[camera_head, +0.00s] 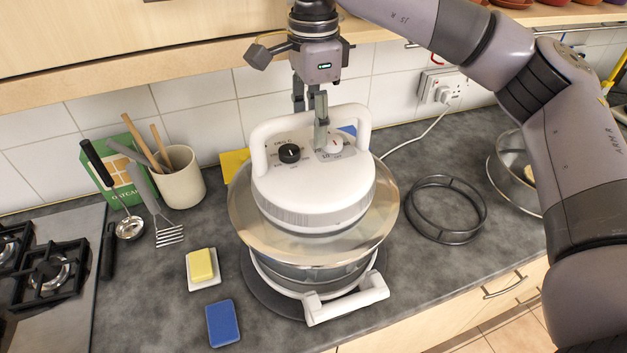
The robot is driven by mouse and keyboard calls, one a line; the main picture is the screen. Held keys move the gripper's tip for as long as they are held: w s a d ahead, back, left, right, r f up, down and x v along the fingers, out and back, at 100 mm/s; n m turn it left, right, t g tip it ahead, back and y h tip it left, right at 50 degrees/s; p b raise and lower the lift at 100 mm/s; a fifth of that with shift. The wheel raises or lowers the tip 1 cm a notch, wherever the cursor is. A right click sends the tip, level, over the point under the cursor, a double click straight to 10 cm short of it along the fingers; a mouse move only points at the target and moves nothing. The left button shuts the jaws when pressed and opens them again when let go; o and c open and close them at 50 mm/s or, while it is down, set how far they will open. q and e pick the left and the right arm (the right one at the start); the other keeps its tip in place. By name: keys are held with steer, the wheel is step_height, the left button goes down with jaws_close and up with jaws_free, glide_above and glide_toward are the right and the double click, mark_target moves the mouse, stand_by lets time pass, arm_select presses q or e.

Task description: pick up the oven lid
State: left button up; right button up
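The oven lid (312,196) is a thick white disc with a black knob, a white knob and an arched white handle. It is over the round glass oven bowl (310,276), which stands on the worktop with a white side handle at the front. I cannot tell whether the lid is seated or slightly raised. My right gripper (310,120) points down at the arched handle. One finger is in front of the handle and the other goes behind it, its tip hidden. The fingers look closed on the handle. My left gripper is out of view.
A wire ring (446,238) and a steel bowl (503,185) stand to the right. The hob (45,275) is far left. A wooden cabinet (150,30) overhangs behind.

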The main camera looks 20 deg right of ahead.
jaws_close()
stand_by(0.3)
stand_by(0.5)
steer(key=shift+w+r, duration=0.1)
